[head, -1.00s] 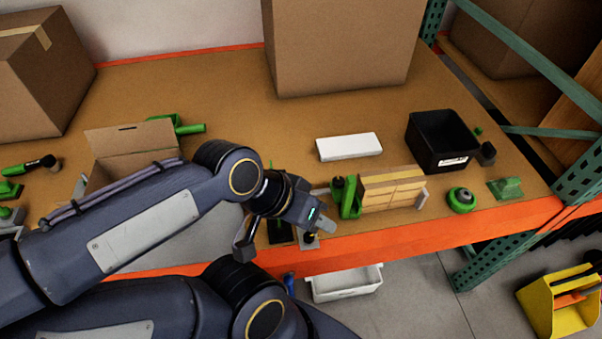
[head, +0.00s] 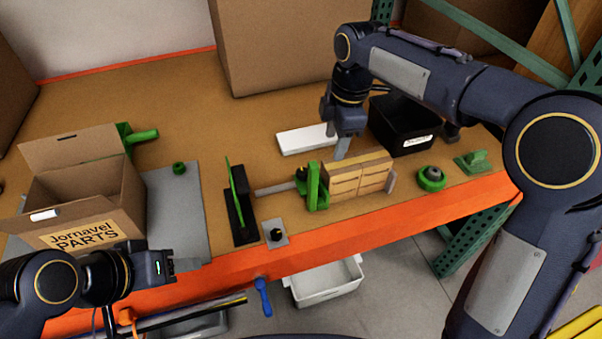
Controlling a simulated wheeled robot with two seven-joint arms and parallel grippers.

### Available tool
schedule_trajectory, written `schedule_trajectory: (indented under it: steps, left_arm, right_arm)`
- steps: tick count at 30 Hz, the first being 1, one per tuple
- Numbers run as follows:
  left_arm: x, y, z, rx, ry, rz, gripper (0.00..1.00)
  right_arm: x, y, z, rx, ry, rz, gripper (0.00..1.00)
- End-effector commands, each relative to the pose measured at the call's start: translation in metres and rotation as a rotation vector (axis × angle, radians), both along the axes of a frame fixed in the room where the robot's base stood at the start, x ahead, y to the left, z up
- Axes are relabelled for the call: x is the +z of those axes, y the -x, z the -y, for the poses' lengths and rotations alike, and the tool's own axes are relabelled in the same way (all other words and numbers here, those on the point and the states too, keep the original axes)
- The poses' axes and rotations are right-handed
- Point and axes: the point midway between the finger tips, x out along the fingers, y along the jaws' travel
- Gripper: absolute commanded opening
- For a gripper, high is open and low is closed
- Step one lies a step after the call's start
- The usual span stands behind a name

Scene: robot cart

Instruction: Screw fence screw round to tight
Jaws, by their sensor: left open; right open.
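A fixture on the workbench holds a light wooden block (head: 345,182) beside a green clamp piece (head: 317,188). A grey rod (head: 275,188) runs left from the clamp towards a black and green upright (head: 240,205). A black knob (head: 277,234) stands on a small grey plate near the front edge. I cannot tell for sure which part is the fence screw. My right gripper (head: 341,150) is open, pointing down just behind the wooden block; contact is unclear. My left gripper (head: 188,265) is open and empty at lower left, in front of the bench edge.
An open parts carton (head: 92,215) stands on a grey mat at left. A white block (head: 305,139) and a black bin (head: 405,128) lie behind the fixture. A green round part (head: 431,179) is to its right. A white tray (head: 325,285) sits below the orange edge.

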Motion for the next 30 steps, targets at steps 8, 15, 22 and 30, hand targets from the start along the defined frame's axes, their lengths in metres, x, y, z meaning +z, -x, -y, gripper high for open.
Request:
schedule_trajectory:
  steps: [8, 15, 22, 30]
  left_arm:
    - [-0.013, 0.0, 0.0, 0.0, 0.0, 0.0, 0.47]
    - [-0.018, 0.0, 0.0, 0.0, 0.0, 0.0, 0.47]
    - [-0.022, 0.0, 0.0, 0.0, 0.0, 0.0, 0.47]
    - [-0.024, 0.0, 0.0, 0.0, 0.0, 0.0, 0.47]
  right_arm:
    - [-0.046, -0.031, -0.065, 0.365, 0.108, -0.019, 0.5]
    - [-0.074, -0.032, -0.069, 0.398, 0.117, -0.024, 0.5]
    - [-0.11, -0.032, -0.069, 0.396, 0.116, -0.023, 0.5]
    - [-0.127, -0.032, -0.069, 0.394, 0.115, -0.022, 0.5]
